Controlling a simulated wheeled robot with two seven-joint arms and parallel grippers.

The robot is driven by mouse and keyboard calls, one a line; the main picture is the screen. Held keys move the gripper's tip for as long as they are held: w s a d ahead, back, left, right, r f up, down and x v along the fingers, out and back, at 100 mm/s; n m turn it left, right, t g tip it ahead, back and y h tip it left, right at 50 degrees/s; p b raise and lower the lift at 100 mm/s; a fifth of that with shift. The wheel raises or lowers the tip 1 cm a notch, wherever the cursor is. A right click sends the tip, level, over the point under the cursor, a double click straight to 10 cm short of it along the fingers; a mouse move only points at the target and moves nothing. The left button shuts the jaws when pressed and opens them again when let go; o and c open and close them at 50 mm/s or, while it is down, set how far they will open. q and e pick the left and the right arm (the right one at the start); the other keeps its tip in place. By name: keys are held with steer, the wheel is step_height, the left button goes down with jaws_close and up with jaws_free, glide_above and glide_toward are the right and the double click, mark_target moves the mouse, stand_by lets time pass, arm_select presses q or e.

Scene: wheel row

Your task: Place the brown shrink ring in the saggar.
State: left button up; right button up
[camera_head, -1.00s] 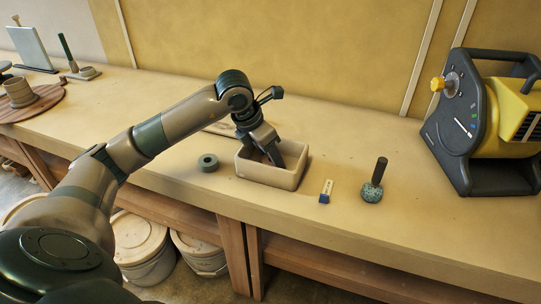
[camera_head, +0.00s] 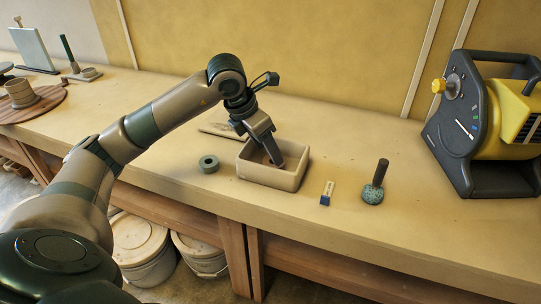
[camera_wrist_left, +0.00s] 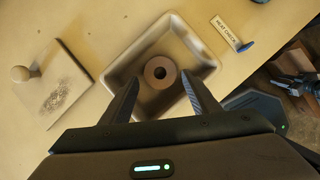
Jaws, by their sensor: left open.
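The brown shrink ring (camera_wrist_left: 150,72) lies flat on the floor of the saggar in the left wrist view, near its middle. The saggar is a beige, open rectangular box (camera_head: 262,174) on the bench; its rim also shows in the left wrist view (camera_wrist_left: 197,42). My left gripper (camera_wrist_left: 161,84) is open, with one finger to each side of the ring in the picture and nothing between them. In the head view the left gripper (camera_head: 277,158) points down into the saggar; the ring is hidden there.
A "heat check" tag (camera_head: 327,193) and a dark-handled speckled tool (camera_head: 372,190) stand to the right, before a yellow machine (camera_head: 505,120).

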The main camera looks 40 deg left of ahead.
arm_select(q)
steer(key=v, duration=0.7)
steer(key=shift+r, duration=0.4)
arm_select(e)
steer(key=shift+s+r, duration=0.35)
steer(key=shift+s, duration=0.05)
arm_select(q)
steer(key=shift+s, duration=0.1)
arm_select(e)
steer(key=shift+w, duration=0.2)
